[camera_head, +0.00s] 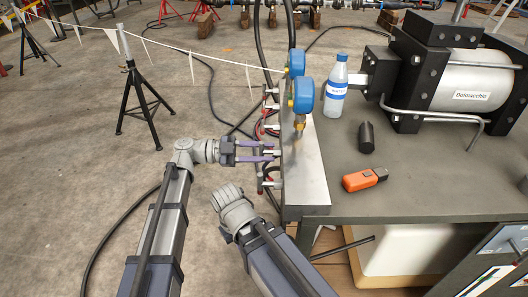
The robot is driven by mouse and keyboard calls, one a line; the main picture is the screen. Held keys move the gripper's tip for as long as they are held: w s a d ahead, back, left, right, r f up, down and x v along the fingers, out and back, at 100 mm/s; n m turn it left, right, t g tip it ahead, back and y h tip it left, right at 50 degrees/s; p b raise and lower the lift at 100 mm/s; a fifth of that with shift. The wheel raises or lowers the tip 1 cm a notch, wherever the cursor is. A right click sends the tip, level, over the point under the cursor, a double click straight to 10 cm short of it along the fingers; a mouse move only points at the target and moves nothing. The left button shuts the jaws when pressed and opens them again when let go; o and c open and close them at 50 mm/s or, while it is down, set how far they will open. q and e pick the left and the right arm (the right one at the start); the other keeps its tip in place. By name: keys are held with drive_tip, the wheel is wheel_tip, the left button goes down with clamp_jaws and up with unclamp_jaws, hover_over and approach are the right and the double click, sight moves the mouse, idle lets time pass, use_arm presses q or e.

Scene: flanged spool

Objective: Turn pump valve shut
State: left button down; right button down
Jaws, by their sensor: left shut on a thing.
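A silver manifold block (305,165) stands along the left edge of the grey table. Several small valves with red handles line its left side, one of them a red valve handle (268,185) near the front end. My left gripper (274,152) reaches in from the left, its purple fingers level and pointing right at the block's side. It is shut on a valve handle there; the fingers hide most of that handle, and its angle cannot be told. My right arm's wrist shows below the left gripper, but its gripper does not show.
Two blue gauges (303,96) stand on the manifold. A water bottle (336,88), a black cylinder (366,137), an orange device (364,179) and a large pump (455,80) are on the table (430,185). A black tripod stand (143,100) carries a flag line. Hoses hang near the valves.

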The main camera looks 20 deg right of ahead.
use_arm(q)
drive_tip(key=c, duration=0.8)
unclamp_jaws()
drive_tip(key=shift+c, duration=0.2)
drive_tip(key=shift+a, duration=0.1)
drive_tip(key=v, duration=0.7)
drive_tip(key=shift+a, duration=0.3)
drive_tip(key=shift+w, duration=0.15)
